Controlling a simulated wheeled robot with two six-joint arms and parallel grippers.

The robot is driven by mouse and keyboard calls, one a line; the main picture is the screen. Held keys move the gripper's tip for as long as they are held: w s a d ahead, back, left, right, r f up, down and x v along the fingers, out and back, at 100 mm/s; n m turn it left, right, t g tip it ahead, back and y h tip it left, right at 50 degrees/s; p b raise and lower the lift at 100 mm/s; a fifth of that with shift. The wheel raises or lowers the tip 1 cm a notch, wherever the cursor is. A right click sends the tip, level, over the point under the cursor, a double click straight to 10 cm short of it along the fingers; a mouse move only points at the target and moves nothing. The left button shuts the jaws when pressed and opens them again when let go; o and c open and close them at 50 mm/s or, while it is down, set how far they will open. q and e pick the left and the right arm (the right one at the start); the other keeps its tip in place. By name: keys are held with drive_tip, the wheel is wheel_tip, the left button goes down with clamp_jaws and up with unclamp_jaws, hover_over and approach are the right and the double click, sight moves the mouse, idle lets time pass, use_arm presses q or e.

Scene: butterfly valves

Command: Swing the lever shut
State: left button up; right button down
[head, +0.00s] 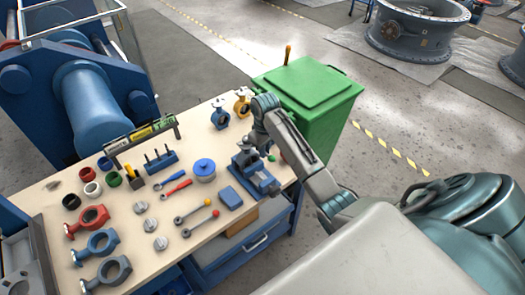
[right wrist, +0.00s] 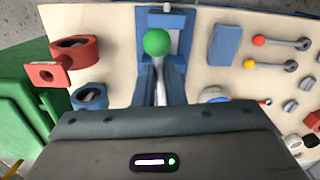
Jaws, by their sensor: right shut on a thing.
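A grey-blue valve in a blue vise (head: 262,182) stands at the right front of the workbench. Its lever ends in a green ball knob (head: 271,158), which also shows large in the right wrist view (right wrist: 157,42). My right gripper (head: 256,150) reaches down to the valve from above. The valve body is mostly hidden by the gripper and wrist. My left gripper is not in view.
A green bin (head: 310,92) stands beside the bench, close to my right arm. A blue block (head: 230,197), a blue-lidded pot (head: 204,170) and loose levers (head: 197,226) lie left of the vise.

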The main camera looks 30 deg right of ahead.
drive_tip(key=w+d+n+b, duration=0.1)
drive_tip(key=w+d+n, duration=0.6)
drive_tip(key=n, duration=1)
drive_tip(key=w, duration=0.3)
drive_tip(key=shift+w+d+n, duration=0.15)
drive_tip(key=shift+d+n, duration=0.1)
drive_tip(key=shift+n, duration=0.05)
idle(1.5)
drive_tip(key=c, duration=1.4)
unclamp_jaws()
drive_tip(key=shift+d, duration=0.1)
